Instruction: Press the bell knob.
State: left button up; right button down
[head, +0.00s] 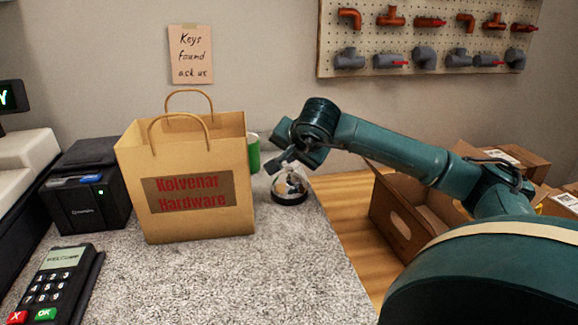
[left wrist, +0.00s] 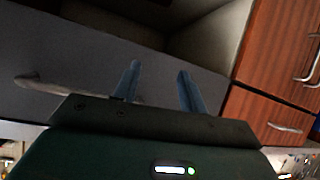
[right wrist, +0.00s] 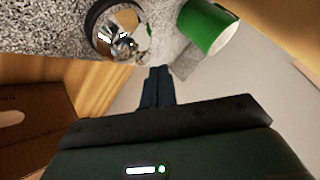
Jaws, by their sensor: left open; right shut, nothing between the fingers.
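The bell (head: 291,188), a shiny silver dome on a dark round base, stands on the grey speckled counter right of the paper bag. It also shows at the top of the right wrist view (right wrist: 112,35). My right gripper (head: 282,163) is shut and empty, with its fingers above the bell in the head view. In the right wrist view its closed fingertips (right wrist: 158,72) appear below and right of the bell. I cannot make out the knob clearly or tell any contact. My left gripper (left wrist: 157,72) is open and empty, before grey and wooden cabinet fronts, away from the bell.
A paper bag (head: 188,222) stands left of the bell. A green and white cup (right wrist: 205,25) stands close behind the bell. An open cardboard box (head: 388,218) lies to the right. A card terminal (head: 60,280) and printer (head: 92,195) are at left. The front counter is clear.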

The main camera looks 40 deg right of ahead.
notch_tip(320, 180, up, 6)
jog(key=p, duration=0.4)
dwell(0.3)
jog(key=shift+f, duration=0.1)
dwell(0.7)
